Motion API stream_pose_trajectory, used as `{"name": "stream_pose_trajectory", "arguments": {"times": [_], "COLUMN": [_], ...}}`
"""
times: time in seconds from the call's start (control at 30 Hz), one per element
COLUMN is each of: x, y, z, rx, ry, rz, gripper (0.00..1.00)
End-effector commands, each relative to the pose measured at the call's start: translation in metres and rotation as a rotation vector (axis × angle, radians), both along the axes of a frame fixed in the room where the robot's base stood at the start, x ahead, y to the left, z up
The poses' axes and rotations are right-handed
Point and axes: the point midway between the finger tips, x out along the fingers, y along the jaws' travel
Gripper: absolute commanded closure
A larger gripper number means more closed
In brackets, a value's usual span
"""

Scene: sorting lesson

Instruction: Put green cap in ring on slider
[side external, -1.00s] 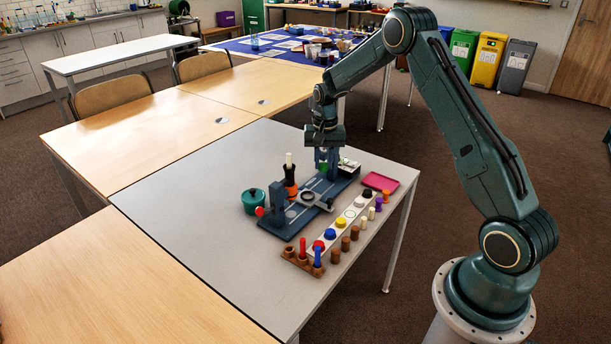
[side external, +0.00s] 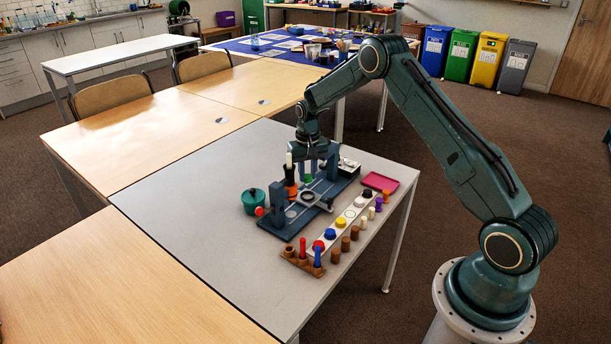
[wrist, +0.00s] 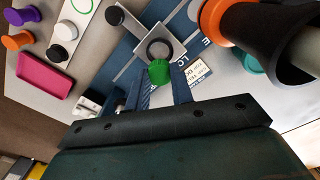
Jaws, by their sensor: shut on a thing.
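My gripper (side external: 314,173) is shut on the green cap (wrist: 159,72), holding it above the blue base board (side external: 344,185). The cap shows as a small green spot in the side view (side external: 308,178). In the wrist view the cap is between the fingertips, just short of the dark ring (wrist: 160,48) on the grey slider plate (wrist: 143,35). The ring also shows in the side view (side external: 307,197), below and slightly left of the cap. The cap looks apart from the ring. The fingers hide part of the board.
A black-and-orange post (side external: 291,185) with a white top stands close left of my gripper. A white strip (side external: 350,213) with coloured caps and pegs lies in front, a pink tray (side external: 380,182) to the right. A teal pot (side external: 254,201) stands at left. The table's left part is clear.

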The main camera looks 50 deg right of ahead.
Motion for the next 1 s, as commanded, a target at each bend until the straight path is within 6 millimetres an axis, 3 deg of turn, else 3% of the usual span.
{"name": "stream_pose_trajectory", "arguments": {"times": [0.6, 1.0], "x": [0.0, 0.0], "y": [0.0, 0.0], "z": [-0.041, -0.054], "rx": [0.001, 0.001], "ry": [0.002, 0.001], "rz": [-0.001, -0.001], "gripper": [0.98, 0.98]}}
